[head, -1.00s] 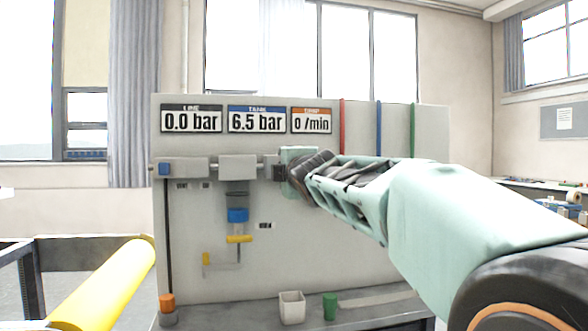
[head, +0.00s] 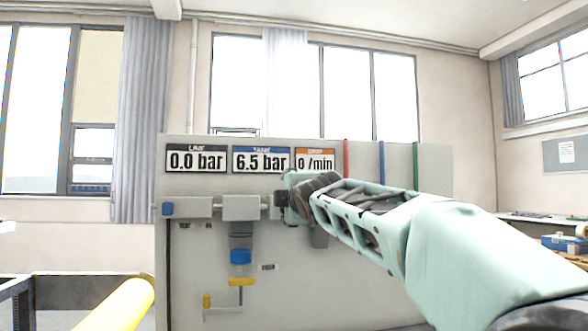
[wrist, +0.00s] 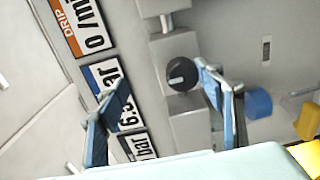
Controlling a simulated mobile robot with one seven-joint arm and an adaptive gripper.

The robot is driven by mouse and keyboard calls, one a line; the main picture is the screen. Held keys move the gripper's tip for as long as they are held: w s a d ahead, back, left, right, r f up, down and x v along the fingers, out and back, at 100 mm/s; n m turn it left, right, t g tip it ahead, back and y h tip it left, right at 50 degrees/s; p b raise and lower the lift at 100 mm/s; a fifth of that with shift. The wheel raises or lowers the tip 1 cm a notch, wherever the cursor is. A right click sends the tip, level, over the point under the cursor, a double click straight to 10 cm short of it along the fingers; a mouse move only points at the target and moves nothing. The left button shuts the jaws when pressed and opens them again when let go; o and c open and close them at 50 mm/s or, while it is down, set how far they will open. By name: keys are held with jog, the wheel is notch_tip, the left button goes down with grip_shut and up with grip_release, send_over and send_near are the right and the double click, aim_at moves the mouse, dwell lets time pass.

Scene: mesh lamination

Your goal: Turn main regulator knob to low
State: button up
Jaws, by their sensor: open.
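The main regulator knob (wrist: 182,74) is a round black knob with a small pale mark, on the grey blocks of the panel's pipe line. In the wrist view it lies between my open fingers, closer to the right one. My gripper (wrist: 162,78) is open and empty, its blue fingers pointing toward the panel; I cannot tell whether either touches the knob. In the head view my gripper (head: 292,200) is at the pipe line, right of the grey blocks, and hides the knob area. The knob's scale is not readable.
The grey panel (head: 370,260) carries displays reading 0.0 bar (head: 195,160), 6.5 bar (head: 261,160) and 0 /min (head: 313,160). A blue cup (head: 240,256) and a yellow handle (head: 241,282) sit below the pipe line. A yellow rail (head: 118,306) is at lower left.

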jog(key=o, duration=0.7)
notch_tip(320, 180, up, 6)
jog(key=shift+f, duration=0.1)
jog(key=o, duration=0.3)
jog(key=shift+w+r, duration=0.3)
jog(key=shift+r, duration=0.55)
jog(key=f, duration=0.3)
jog(key=shift+w, duration=0.2)
jog(key=shift+c, duration=1)
jog(key=shift+s+d+f+b, duration=0.15)
jog(key=shift+s+f+b, duration=0.1)
jog(key=shift+s+b, duration=0.25)
jog(key=c, duration=0.4)
jog(key=shift+b+v, duration=0.35)
jog(key=shift+v, duration=0.5)
jog(key=shift+c, duration=1.3)
jog(key=shift+b+v, duration=0.5)
jog(key=shift+v, duration=0.35)
jog(key=shift+c, duration=0.8)
jog(key=b+v, duration=0.4)
jog(key=v, duration=0.4)
jog(key=shift+s+f, duration=0.15)
jog(key=shift+f, duration=0.2)
